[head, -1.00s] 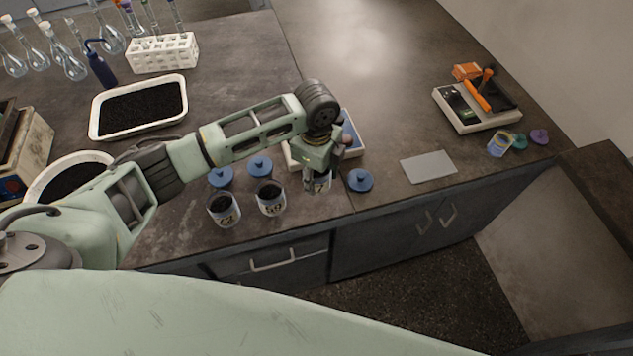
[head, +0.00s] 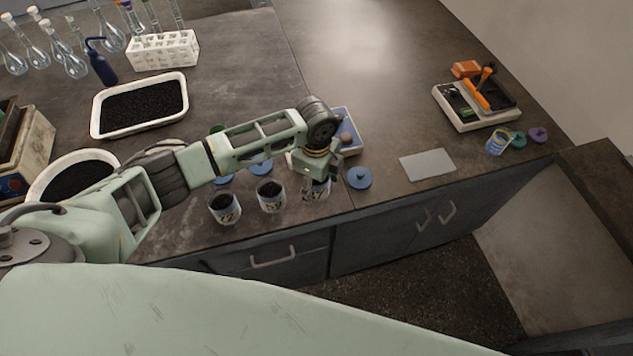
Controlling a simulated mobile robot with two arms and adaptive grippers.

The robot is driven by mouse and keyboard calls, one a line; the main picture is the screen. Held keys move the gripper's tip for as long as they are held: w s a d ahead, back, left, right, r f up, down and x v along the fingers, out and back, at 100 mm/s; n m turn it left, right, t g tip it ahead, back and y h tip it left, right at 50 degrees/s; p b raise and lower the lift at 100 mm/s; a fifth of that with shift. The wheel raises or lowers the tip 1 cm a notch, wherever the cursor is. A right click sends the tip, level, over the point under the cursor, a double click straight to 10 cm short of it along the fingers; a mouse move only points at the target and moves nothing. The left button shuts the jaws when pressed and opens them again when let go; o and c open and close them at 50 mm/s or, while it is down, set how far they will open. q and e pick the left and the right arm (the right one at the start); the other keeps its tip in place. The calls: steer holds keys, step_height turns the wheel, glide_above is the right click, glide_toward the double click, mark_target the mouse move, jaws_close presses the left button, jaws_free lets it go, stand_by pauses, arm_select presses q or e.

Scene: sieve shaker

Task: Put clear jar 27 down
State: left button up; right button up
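My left gripper (head: 317,176) is at the upper part of a small jar (head: 317,191) with a pale numbered label, the rightmost of three in a row near the counter's front edge. The gripper hides the jar's top, and I cannot tell whether its fingers press on the jar. The jar appears at or very near counter height. The other two jars, the middle one (head: 271,197) and the left one (head: 225,209), stand upright with dark grains inside. The label numbers are too small to read surely. My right gripper is not in view.
A blue lid (head: 359,178) lies just right of the jar; other blue lids lie behind the row, partly under my arm. A blue-edged device (head: 350,127) stands behind the gripper. A grey plate (head: 428,165) lies further right. The counter between is clear.

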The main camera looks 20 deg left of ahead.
arm_select(q)
steer(key=shift+r, duration=0.1)
step_height(320, 180, up, 12)
steer(key=b, duration=0.1)
stand_by(0.5)
steer(key=shift+s, duration=0.1)
stand_by(0.3)
